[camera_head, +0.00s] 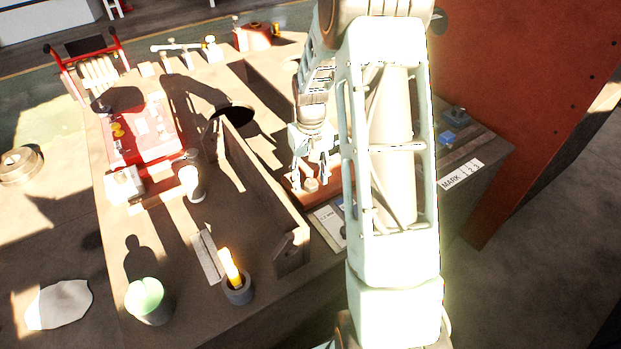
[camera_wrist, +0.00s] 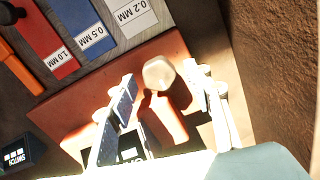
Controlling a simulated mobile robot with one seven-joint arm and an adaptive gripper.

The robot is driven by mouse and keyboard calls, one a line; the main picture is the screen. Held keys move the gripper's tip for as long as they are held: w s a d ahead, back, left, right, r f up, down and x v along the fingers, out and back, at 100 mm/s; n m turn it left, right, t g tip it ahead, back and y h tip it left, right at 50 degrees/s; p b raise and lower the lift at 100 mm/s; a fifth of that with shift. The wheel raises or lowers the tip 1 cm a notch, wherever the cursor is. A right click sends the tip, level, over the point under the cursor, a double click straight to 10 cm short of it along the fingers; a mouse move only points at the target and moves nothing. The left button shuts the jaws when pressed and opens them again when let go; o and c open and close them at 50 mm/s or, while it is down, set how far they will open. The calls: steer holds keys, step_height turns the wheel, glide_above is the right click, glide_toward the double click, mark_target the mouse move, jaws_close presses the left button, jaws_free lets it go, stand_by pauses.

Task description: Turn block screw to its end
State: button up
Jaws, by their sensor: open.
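My gripper (camera_head: 311,172) points down over an orange-brown block (camera_head: 340,178) on the workbench. In the wrist view my gripper (camera_wrist: 159,76) is open, with one finger on each side of a pale round knob (camera_wrist: 158,72). The knob stands on the block (camera_wrist: 85,148) and looks like the block screw. I see a gap between the knob and each finger, and cannot tell how far down the fingertips reach. The knob (camera_head: 310,185) also shows in the head view, just below the fingers. My arm hides part of the block there.
Cards marked 1.0, 0.5 and 0.2 MM (camera_wrist: 130,14) lie beside the block. A black switch box (camera_wrist: 14,153) is at lower left. A long upright wall (camera_head: 262,185) stands left of my gripper. A red machine (camera_head: 140,140) and candle-like yellow piece (camera_head: 230,265) are further left.

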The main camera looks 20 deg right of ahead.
mark_target(310, 182)
step_height(310, 182, up, 12)
stand_by(0.4)
stand_by(0.3)
